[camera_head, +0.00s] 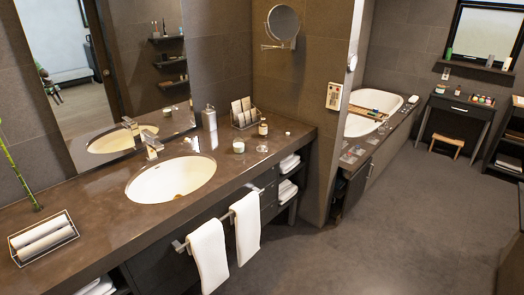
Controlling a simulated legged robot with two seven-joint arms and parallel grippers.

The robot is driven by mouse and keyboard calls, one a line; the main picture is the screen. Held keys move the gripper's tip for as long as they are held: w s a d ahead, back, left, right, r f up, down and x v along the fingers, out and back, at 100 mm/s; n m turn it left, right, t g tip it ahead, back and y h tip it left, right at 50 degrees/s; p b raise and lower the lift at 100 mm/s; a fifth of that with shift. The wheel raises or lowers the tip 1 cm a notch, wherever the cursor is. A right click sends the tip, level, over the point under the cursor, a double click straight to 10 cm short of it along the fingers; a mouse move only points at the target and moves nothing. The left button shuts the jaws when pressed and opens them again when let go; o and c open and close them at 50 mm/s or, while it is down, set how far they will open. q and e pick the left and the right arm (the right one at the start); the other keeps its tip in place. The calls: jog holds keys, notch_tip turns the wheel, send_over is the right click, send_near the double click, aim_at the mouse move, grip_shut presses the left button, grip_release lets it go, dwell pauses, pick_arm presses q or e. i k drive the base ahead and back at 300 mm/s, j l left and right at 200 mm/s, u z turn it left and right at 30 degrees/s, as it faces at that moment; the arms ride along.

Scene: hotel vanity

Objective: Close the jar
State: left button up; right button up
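A small greenish-white jar (238,146) stands on the brown vanity counter (222,172), right of the sink. A small flat round item (262,149) lies just to its right, apart from it; it may be a lid, but it is too small to be sure. A small amber jar or bottle with a pale top (263,128) stands behind them. I cannot tell whether the greenish-white jar has a cover on. Neither of my grippers is in view.
The white sink (171,179) and faucet (152,145) are left of the jar. A soap dispenser (209,118) and a rack of cards or towels (243,113) stand behind. White towels (208,255) hang in front. Open floor (375,240) lies to the right.

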aim_at(239, 145)
jog(key=i+l+u, duration=0.4)
jog(key=i+l, duration=0.45)
jog(key=i, duration=0.6)
jog(key=i+l+u, duration=0.35)
jog(key=i+l, duration=0.95)
